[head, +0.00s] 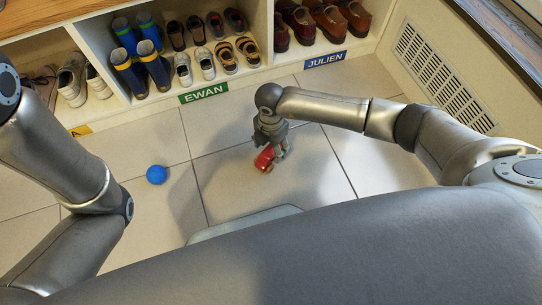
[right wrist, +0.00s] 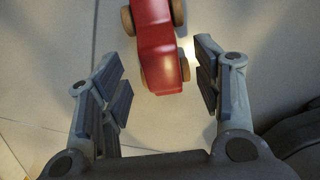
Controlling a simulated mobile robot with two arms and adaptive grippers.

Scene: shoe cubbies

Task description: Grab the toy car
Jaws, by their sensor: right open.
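The toy car (head: 264,159) is red with light wooden wheels and is on or close above the tiled floor. In the right wrist view the car (right wrist: 160,50) is at the top middle, partly cut off by the frame edge. My right gripper (head: 272,146) is right at the car in the head view. In the right wrist view its open fingers (right wrist: 160,88) stand on either side of the car's near end, with a gap on each side. My left arm shows at the left of the head view, but its gripper is not visible.
A blue ball (head: 156,174) lies on the floor left of the car. White cubbies (head: 110,112) with shoes and name labels stand at the back. A wall vent (head: 440,75) is at the right. The floor around the car is mostly clear.

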